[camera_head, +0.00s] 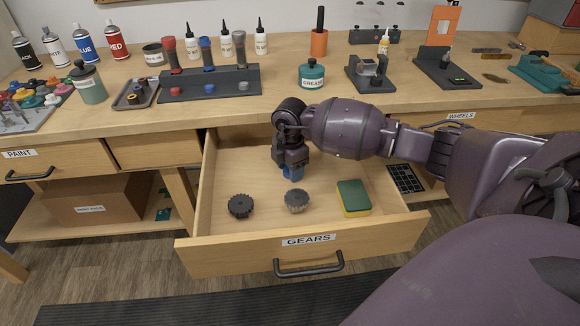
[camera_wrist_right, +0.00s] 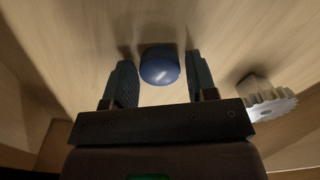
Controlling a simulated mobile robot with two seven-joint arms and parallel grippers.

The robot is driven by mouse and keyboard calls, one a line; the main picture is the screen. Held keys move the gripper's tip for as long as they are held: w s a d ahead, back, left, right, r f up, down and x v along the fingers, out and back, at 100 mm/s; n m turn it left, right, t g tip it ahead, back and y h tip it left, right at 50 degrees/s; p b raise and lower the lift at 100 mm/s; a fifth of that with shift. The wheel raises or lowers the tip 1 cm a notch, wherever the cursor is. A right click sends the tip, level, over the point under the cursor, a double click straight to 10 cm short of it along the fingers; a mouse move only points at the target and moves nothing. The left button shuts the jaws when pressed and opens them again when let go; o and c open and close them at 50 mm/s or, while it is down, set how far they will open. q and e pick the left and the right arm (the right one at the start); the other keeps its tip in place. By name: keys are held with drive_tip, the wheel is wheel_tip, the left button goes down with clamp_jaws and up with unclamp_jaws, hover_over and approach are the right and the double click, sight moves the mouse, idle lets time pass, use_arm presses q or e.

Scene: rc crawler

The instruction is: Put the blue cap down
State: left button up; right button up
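The blue cap (camera_wrist_right: 160,67) shows round and glossy between the two fingertips of my right gripper (camera_wrist_right: 161,78) in the right wrist view. It is close to the wooden drawer floor; whether it rests on it is unclear. In the head view the right gripper (camera_head: 291,160) points down into the open drawer marked GEARS (camera_head: 213,183), with the blue cap (camera_head: 292,173) at its lower end. The fingers stand close on both sides of the cap, with at most a thin gap. I cannot tell if they press on it. My left gripper is not in view.
In the drawer are a dark gear (camera_head: 240,206), a grey gear (camera_head: 297,200) and a green and yellow sponge (camera_head: 353,197).

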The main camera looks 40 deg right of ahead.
drive_tip(key=shift+o, duration=0.9)
wheel_tip(320, 180, up, 8)
drive_tip(key=shift+f+p, duration=0.1)
drive_tip(key=shift+p, duration=0.9)
wheel_tip(320, 180, up, 5)
drive_tip(key=shift+f+p, duration=0.2)
drive_tip(key=shift+p, duration=0.25)
